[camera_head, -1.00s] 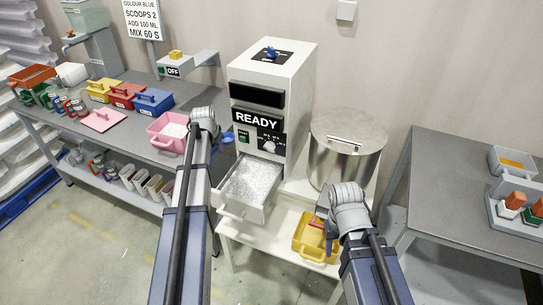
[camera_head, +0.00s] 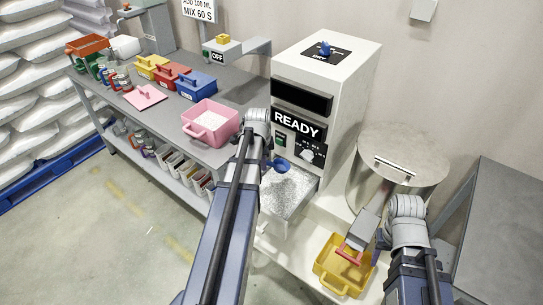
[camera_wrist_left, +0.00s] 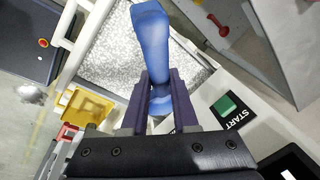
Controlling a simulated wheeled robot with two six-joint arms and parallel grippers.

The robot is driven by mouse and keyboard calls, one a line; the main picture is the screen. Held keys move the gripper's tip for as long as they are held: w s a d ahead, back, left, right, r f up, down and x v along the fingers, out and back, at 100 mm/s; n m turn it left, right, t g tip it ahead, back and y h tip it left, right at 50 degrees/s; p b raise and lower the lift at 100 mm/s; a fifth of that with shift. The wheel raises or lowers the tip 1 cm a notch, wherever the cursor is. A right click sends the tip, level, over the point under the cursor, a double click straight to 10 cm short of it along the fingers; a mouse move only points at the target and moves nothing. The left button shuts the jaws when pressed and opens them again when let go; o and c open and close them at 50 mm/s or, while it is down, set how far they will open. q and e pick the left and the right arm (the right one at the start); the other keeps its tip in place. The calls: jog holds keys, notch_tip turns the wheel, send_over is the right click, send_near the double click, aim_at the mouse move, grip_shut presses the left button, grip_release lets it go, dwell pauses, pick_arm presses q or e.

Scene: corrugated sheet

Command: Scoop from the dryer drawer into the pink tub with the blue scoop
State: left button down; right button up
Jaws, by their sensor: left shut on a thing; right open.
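My left gripper (camera_wrist_left: 160,100) is shut on the handle of the blue scoop (camera_wrist_left: 152,45). In the head view the scoop (camera_head: 279,165) shows just past my left wrist, over the back part of the open dryer drawer (camera_head: 262,238). The drawer is full of white granules, which also fill much of the left wrist view (camera_wrist_left: 108,55). I cannot tell whether the scoop touches them or holds any. The pink tub (camera_head: 207,136) stands on the bench edge left of the dryer, with white granules inside. My right gripper (camera_head: 358,243) is open above the yellow tub.
The white dryer (camera_head: 335,75) reads READY and stands behind the drawer. A steel drum (camera_head: 395,165) is to its right. A yellow tub (camera_head: 328,279) with a red bar sits below right. Red, blue and yellow tubs line the left bench.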

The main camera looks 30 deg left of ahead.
pick_arm(q)
jog(key=shift+s+m, duration=0.2)
jog(key=shift+m, duration=0.1)
jog(key=shift+f, duration=0.2)
jog(key=shift+g+y, duration=0.3)
jog(key=shift+y, duration=0.1)
jog(key=f+b, duration=0.4)
jog(key=w+d+f+b, duration=0.1)
jog(key=f+b, duration=0.2)
jog(key=b, duration=0.1)
jog(key=w+d+f+b, duration=0.1)
jog(key=f+b, duration=0.3)
jog(key=shift+f, duration=0.3)
jog(key=shift+w+d+r, duration=0.15)
jog(key=shift+d, duration=0.1)
jog(key=shift+w+d+h, duration=0.25)
jog(key=shift+h, duration=0.15)
jog(key=shift+s+a+r+t+h+p, duration=0.5)
jog(key=shift+s+a+r+p, duration=0.2)
jog(key=shift+r+p, duration=0.95)
jog(key=shift+s+a+r+t+h+p, duration=0.35)
jog(key=shift+s+a+r+t+p, duration=0.3)
jog(key=shift+r+p, duration=0.95)
jog(key=shift+s+a+r+t+h+p, duration=0.45)
jog(key=shift+s+a+r+p, duration=0.25)
jog(key=shift+r+p, duration=0.95)
